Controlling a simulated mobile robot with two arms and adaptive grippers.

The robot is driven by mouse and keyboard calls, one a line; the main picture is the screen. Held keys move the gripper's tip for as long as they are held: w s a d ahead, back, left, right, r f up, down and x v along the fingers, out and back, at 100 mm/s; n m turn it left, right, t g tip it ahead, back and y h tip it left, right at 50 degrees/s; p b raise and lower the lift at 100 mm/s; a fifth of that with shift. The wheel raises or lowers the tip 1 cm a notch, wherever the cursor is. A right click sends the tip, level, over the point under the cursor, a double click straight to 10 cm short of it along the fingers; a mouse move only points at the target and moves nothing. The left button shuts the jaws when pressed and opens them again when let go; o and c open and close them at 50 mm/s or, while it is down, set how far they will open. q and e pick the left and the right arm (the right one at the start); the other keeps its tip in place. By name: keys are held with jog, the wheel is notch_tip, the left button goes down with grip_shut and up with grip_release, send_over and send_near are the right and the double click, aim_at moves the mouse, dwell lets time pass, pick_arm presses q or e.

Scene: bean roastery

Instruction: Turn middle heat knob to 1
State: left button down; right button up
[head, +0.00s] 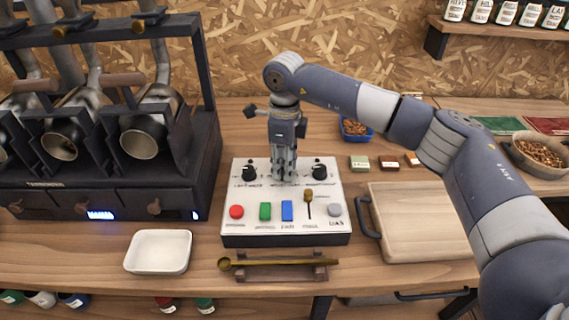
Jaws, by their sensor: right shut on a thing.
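A white control panel (263,220) stands on the wooden bench in the middle of the head view. Along its top row, a black left knob (249,173) and a black right knob (319,172) are in plain sight. My right gripper (284,180) points straight down between them, shut at the middle of that row. The middle heat knob is hidden behind its fingers, so the knob's setting cannot be read. The small printed labels are too blurred to read fully. My left gripper is not in view.
The panel's front row has a red button (236,211), a green switch (265,211), a blue switch (287,211), a lever (308,201) and a grey button (334,210). A roaster (100,170), white dish (158,251), scoop (275,262) and wooden board (425,225) surround it.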

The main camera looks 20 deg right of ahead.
jog(key=o, duration=1.1)
jog(key=shift+r, duration=0.1)
notch_tip(320, 180, up, 12)
jog(key=shift+f, duration=0.1)
